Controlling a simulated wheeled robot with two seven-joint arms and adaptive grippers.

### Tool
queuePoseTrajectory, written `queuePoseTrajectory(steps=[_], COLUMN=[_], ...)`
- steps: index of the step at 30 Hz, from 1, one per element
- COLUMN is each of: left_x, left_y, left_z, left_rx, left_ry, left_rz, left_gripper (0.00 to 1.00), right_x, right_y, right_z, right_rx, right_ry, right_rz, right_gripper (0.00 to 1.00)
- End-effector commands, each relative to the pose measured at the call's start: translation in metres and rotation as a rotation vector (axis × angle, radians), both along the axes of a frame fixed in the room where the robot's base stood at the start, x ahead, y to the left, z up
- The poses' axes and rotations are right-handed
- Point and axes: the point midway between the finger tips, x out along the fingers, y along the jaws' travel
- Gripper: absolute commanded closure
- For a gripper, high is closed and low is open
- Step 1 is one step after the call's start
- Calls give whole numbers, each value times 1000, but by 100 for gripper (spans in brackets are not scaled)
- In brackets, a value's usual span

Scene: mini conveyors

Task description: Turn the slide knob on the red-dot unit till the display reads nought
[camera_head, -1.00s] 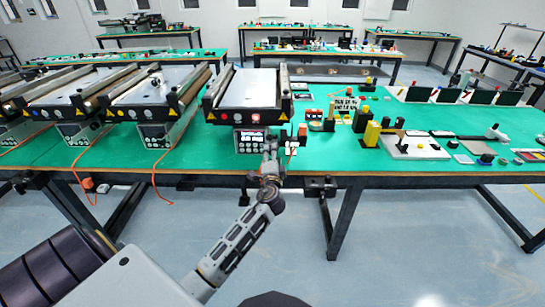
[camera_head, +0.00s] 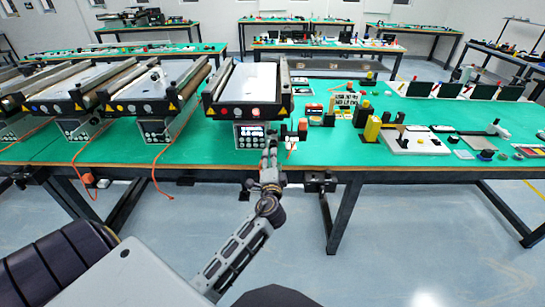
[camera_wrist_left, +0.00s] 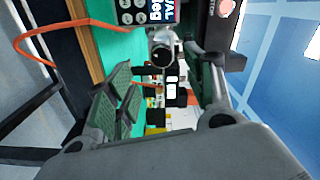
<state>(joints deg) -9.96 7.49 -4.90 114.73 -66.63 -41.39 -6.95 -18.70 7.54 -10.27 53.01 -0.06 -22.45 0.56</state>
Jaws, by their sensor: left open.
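The red-dot unit (camera_head: 213,98) is the conveyor nearest the middle, with red round marks on its front bar. Its control box (camera_head: 239,139) hangs below at the table's front edge, with a small lit display. In the left wrist view the display (camera_wrist_left: 158,12) shows partly, its text sideways and cut off. A round silver and black knob (camera_wrist_left: 161,54) sits just beside it. My left gripper (camera_head: 269,146) is in front of the box. In the wrist view its open fingers (camera_wrist_left: 160,72) stand on either side of the knob; contact cannot be told. My right gripper is not in view.
More conveyors (camera_head: 145,90) stand to the left, with orange cables (camera_head: 155,175) hanging off the table edge. Small parts and yellow blocks (camera_head: 372,130) cover the green table to the right. The floor in front is clear.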

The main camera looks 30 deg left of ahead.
Motion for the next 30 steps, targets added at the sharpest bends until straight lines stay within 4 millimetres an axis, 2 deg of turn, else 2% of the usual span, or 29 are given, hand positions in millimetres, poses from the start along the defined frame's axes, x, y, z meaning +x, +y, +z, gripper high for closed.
queuePoseTrajectory(steps=[15,30], left_x=[-42,-47], left_y=[-26,-29], left_z=[-1,0], left_rx=[-1,-1], left_ry=[2,0], left_rz=[-1,0], left_gripper=[47,47], right_x=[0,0], right_y=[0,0], right_z=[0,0], right_rx=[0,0], right_ry=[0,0], right_rz=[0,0], right_gripper=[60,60])
